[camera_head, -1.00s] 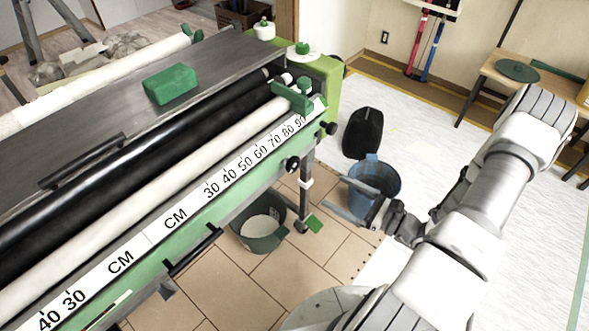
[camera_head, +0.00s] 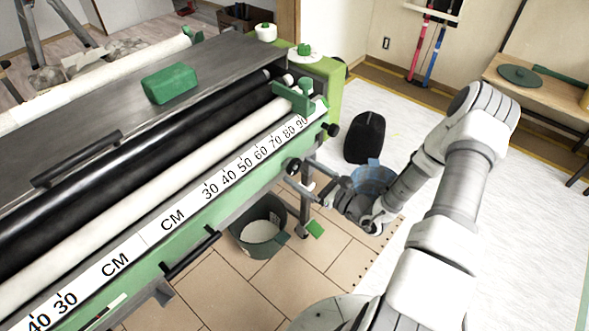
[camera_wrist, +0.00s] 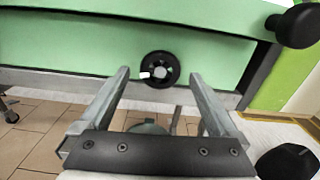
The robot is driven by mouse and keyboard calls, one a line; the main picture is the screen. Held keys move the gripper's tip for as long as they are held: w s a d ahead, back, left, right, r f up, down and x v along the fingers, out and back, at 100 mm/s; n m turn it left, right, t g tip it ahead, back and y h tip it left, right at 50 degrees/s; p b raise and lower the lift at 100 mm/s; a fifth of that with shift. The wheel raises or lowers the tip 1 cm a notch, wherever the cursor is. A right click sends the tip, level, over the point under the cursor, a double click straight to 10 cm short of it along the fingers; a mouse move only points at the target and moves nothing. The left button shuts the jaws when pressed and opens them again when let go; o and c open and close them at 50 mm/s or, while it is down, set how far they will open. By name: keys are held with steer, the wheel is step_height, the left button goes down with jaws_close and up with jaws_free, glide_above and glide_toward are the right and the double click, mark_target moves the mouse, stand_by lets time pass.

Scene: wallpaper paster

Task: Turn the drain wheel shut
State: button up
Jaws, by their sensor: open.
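The drain wheel (camera_wrist: 160,57) is a small black round wheel with a light hub on the machine's green front panel. It faces me, upright, in the middle of the wrist view. In the head view the drain wheel (camera_head: 293,168) is at the machine's front near the right end. My gripper (camera_wrist: 159,77) is open and empty. Its two fingers point at the panel, one to each side of the wheel in the wrist view. In the head view my gripper (camera_head: 302,174) is close to the wheel; whether it touches is not clear.
A black knob (camera_wrist: 293,26) sticks out at the panel's upper right. A dark green bucket (camera_head: 262,222) stands on the tiles below the machine. A blue bucket (camera_head: 373,178) stands behind my wrist, with a black object (camera_head: 365,138) beyond it. White floor sheeting lies right.

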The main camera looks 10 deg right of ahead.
mark_target(297, 169)
steer(key=shift+x, duration=1.55)
steer(key=shift+c, duration=0.2)
steer(key=c, duration=1.3)
